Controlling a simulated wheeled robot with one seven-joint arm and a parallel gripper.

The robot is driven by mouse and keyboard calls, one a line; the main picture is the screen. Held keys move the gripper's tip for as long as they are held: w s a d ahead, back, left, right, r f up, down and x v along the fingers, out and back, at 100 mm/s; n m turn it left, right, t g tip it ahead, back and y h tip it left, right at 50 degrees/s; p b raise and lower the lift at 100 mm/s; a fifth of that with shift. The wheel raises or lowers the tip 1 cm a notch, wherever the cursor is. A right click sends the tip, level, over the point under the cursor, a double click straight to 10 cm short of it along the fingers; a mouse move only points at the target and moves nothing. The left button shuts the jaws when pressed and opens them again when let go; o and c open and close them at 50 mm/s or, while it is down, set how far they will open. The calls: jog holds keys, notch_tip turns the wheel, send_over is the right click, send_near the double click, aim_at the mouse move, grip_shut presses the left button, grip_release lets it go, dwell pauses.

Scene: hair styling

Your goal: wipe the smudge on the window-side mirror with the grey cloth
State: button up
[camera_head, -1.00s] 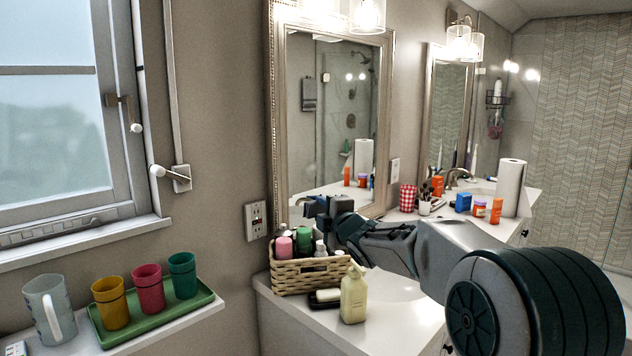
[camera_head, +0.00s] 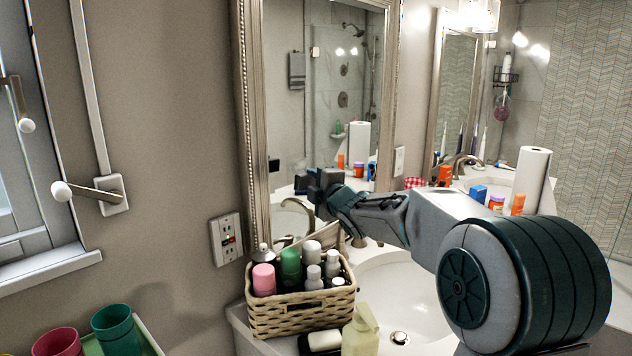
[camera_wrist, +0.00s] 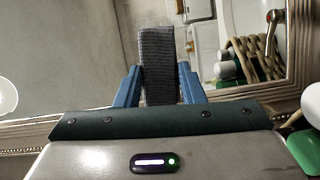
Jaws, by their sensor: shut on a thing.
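The window-side mirror (camera_head: 335,60) hangs on the wall above the near sink, in a silvery frame; in the wrist view its glass (camera_wrist: 70,60) fills most of the upper picture. My gripper (camera_head: 318,186) is in front of the lower part of this glass. In the wrist view my gripper (camera_wrist: 160,82) has its blue fingers shut on the grey cloth (camera_wrist: 158,55), which stands out beyond the fingertips towards the glass. I cannot tell whether the cloth touches it. I cannot make out the smudge clearly in either view.
A wicker basket (camera_head: 300,314) of bottles stands below my gripper, with a cream soap bottle (camera_head: 360,332) in front of it. The sink (camera_head: 400,290) is to the right. A paper towel roll (camera_head: 530,180) and orange containers stand farther right. Cups (camera_head: 115,328) are at lower left.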

aim_at(288, 174)
jog(key=shift+w+a+f, duration=0.15)
jog(key=shift+w+a, duration=0.4)
jog(key=shift+w+a+f, duration=0.15)
jog(key=shift+w+a, duration=0.4)
jog(key=shift+w+a+r, duration=0.1)
jog(key=shift+w+a, duration=0.8)
jog(key=shift+w, duration=0.05)
jog(key=shift+w+a+b, duration=0.35)
jog(key=shift+w+a, duration=0.3)
